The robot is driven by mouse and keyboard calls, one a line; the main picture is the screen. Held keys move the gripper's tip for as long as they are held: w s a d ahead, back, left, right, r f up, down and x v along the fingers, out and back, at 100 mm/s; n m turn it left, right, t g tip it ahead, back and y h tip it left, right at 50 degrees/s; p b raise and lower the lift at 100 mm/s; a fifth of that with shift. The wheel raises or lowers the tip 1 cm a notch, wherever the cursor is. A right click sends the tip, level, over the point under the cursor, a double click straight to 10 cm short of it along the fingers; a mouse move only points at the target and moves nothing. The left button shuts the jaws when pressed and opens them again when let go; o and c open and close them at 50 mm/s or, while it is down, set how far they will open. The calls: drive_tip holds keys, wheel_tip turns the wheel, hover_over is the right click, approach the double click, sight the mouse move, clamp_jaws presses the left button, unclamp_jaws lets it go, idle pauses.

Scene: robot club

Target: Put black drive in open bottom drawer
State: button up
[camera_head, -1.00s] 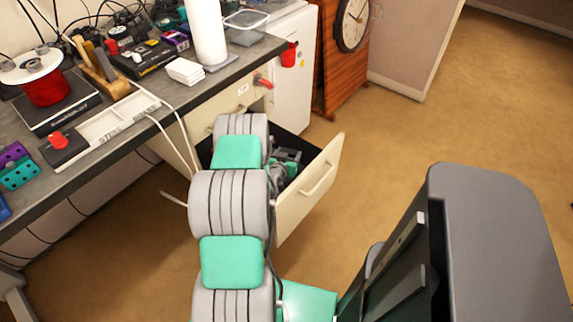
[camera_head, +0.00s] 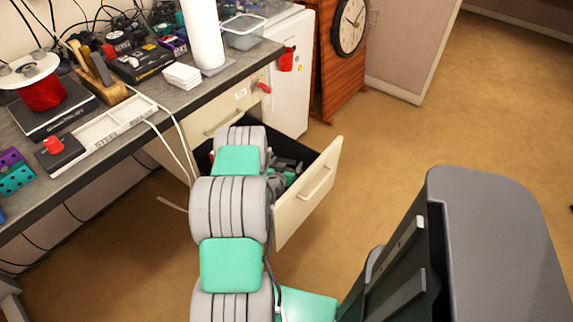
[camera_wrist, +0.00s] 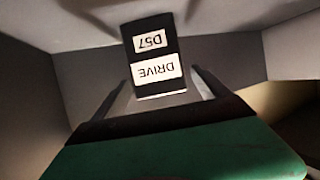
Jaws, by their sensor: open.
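The black drive (camera_wrist: 152,44) shows in the wrist view with white labels reading DRIVE and D57. It stands between and just beyond the two fingers of my gripper (camera_wrist: 152,88), which are open and apart from its sides. Pale walls surround it, apparently the inside of the drawer. In the head view, the open bottom drawer (camera_head: 311,190) is pulled out below the desk. My gripper (camera_head: 284,172) is down inside it, mostly hidden by my arm. The drive cannot be made out in the head view.
The desk (camera_head: 150,128) above the drawer is crowded with a red wire spool (camera_head: 42,92), a paper roll (camera_head: 203,35) and a plastic box (camera_head: 242,32). A white cabinet (camera_head: 290,80) and a wooden clock (camera_head: 340,65) stand behind.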

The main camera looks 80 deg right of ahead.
drive_tip(key=shift+r, duration=0.25)
drive_tip(key=v, duration=0.7)
drive_tip(key=shift+a+p, duration=0.3)
drive_tip(key=shift+p, duration=0.1)
